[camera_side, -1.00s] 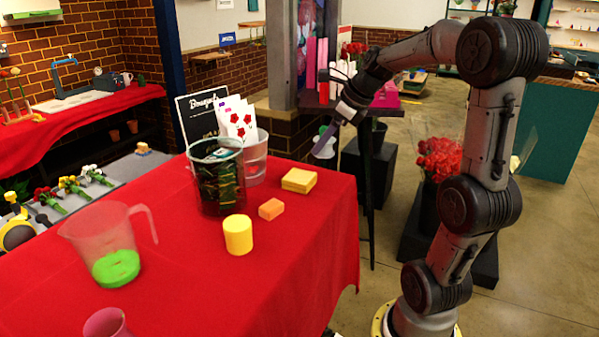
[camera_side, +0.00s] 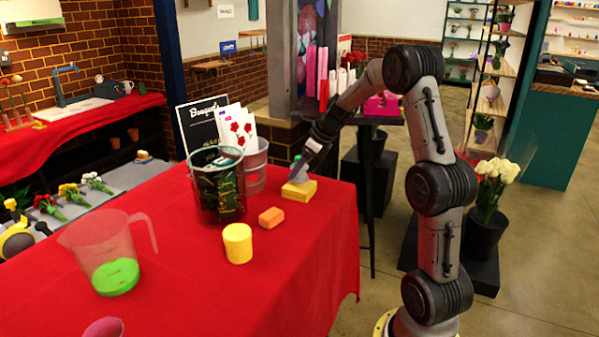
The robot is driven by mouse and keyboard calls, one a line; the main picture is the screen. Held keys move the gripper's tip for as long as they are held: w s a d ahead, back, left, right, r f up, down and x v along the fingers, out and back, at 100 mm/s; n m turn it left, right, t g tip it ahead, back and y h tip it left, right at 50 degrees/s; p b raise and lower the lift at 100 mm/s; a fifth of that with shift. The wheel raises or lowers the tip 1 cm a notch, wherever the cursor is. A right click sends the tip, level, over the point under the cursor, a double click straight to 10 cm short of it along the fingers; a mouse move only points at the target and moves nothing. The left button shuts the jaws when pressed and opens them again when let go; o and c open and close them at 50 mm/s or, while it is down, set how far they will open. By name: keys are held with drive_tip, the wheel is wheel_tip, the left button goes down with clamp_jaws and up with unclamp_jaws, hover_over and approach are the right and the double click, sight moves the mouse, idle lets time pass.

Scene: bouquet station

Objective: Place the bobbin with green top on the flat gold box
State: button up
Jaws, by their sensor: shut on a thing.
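The flat gold box (camera_side: 299,190) lies on the red tablecloth near the table's back right edge. My gripper (camera_side: 304,160) is over it, tilted down from the upper right. It is shut on the bobbin (camera_side: 298,172), which looks small and pale grey with a hint of green at its top. The bobbin's lower end is at the box's upper face; I cannot tell whether it touches. The fingers hide part of the bobbin.
A dark glass container (camera_side: 218,190) stands to the left, with a clear jug (camera_side: 112,255) holding green further left. The table's front right is clear.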

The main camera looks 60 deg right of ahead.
drive_tip(key=shift+f, duration=0.85)
drive_tip(key=shift+f, duration=0.1)
drive_tip(key=o, duration=1.5)
